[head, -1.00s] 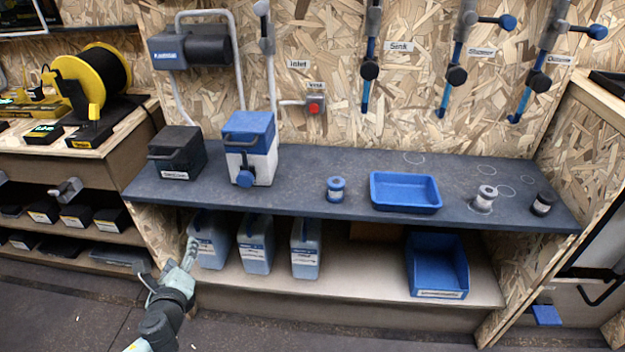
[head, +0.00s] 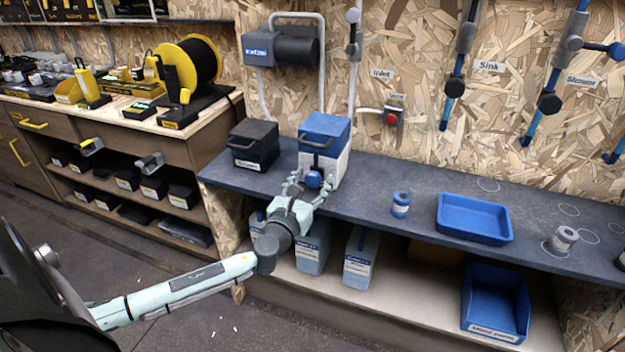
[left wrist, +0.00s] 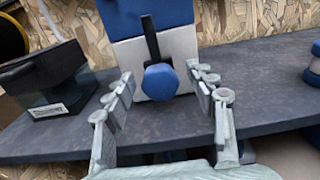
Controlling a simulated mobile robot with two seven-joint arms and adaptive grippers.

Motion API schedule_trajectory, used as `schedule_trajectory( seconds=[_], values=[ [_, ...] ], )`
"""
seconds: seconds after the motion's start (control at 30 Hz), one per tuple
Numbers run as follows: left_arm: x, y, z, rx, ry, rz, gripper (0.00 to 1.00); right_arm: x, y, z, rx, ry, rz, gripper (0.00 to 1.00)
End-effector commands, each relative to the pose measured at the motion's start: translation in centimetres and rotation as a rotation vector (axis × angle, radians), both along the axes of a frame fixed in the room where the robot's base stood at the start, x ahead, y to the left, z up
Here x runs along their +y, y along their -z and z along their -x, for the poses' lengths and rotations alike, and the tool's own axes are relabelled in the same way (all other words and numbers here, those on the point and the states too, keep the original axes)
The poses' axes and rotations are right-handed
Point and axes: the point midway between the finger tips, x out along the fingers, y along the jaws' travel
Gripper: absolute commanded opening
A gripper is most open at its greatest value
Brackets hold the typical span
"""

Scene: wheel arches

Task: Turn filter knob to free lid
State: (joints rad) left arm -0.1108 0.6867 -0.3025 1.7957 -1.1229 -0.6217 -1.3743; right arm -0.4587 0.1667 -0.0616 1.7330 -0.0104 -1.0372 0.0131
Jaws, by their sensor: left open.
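The filter housing (head: 338,166) is a white box with a blue lid (head: 325,127) and a dark handle, standing on the dark shelf. The blue filter knob (head: 314,179) is on its front, low down, and shows in the left wrist view (left wrist: 160,82) below a black upright bar. My left gripper (head: 306,187) is open in front of the housing. In the left wrist view its fingers (left wrist: 161,88) stand on either side of the knob, with gaps on both sides; I cannot tell whether the tips reach its depth. My right gripper is not in view.
A black box (head: 253,146) stands left of the housing. A blue-capped spool (head: 401,204) and a blue tray (head: 474,219) are to the right on the dark shelf (head: 365,180). Blue jugs (head: 361,258) stand below. The shelf's front edge runs under my gripper.

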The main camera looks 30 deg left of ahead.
Motion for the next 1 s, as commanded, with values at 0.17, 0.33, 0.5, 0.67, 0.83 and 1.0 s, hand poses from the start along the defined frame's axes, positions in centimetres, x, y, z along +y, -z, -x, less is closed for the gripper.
schedule_trajectory(
  seconds=[0.17, 0.33, 0.5, 0.67, 0.83, 1.0],
  values=[
    [0.00, 0.06, -0.09, 0.001, 0.000, 0.001, 0.56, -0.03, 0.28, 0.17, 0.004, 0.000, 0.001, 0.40],
    [0.01, 0.05, -0.07, 0.001, 0.000, 0.001, 0.44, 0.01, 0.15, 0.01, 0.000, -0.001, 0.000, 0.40],
    [0.02, 0.04, -0.07, 0.001, 0.000, 0.001, 0.23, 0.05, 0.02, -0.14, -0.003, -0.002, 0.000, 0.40],
    [0.00, 0.04, -0.06, 0.001, 0.000, 0.001, 0.06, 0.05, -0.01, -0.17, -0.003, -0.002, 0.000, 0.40],
    [-0.01, 0.07, -0.06, -0.002, 0.000, 0.013, 0.06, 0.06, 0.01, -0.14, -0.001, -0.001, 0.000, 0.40],
    [0.04, 0.11, -0.06, -0.015, -0.001, 0.064, 0.06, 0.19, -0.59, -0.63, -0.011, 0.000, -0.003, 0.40]
  ],
)
